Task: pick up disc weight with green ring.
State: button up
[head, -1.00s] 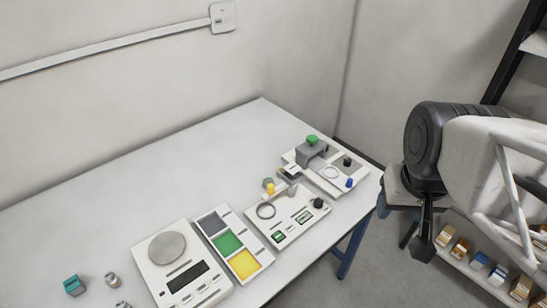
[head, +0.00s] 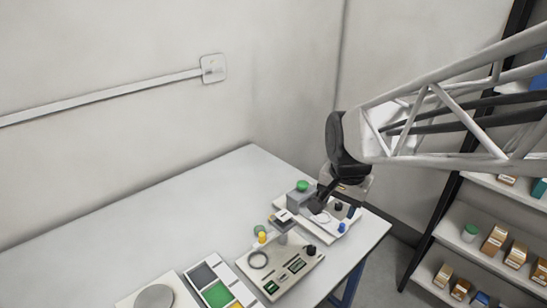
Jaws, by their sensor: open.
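I cannot pick out a disc weight with a green ring for certain at this size. A small grey-green round piece (head: 260,230) sits behind a yellow-topped piece (head: 263,238) at the back of the middle device. A green round top (head: 302,186) sits on a grey block (head: 298,199) on the right-hand device. My gripper (head: 317,208) is open, pointing down over that device, just right of the grey block. It hides part of the device, and I cannot tell whether it touches anything.
The white table (head: 200,220) is clear behind the devices. The middle device (head: 283,277) has a ring and a black knob. A tray with coloured fields (head: 216,295) and a scale with a round pan (head: 154,298) stand at the left. Shelves with boxes (head: 493,239) are at right.

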jog(key=w+a+f+m, duration=0.2)
jog(key=w+a+f, duration=0.1)
jog(key=w+a, duration=0.1)
jog(key=w+a+f+m, duration=0.2)
jog(key=w+a+f, duration=0.1)
jog(key=w+a, duration=0.1)
jog(key=w+a+f+m, duration=0.1)
jog(key=w+a+f, duration=0.2)
jog(key=w, duration=0.2)
jog(key=shift+w+a+f+m+g, duration=0.1)
jog(key=shift+w+a+m+g, duration=0.1)
jog(key=shift+a+m+g, duration=0.2)
jog(key=w+a+f+m, duration=0.3)
jog(key=w+a+f, duration=0.2)
jog(key=a+f, duration=0.2)
jog(key=m, duration=0.1)
send_over(260, 228)
jog(key=shift+g, duration=0.4)
notch_tip(260, 228, down, 4)
jog(key=shift+s+f, duration=0.1)
jog(key=shift+s, duration=0.05)
jog(key=shift+a+f, duration=0.1)
jog(key=shift+f, duration=0.35)
jog(key=shift+f, duration=1.3)
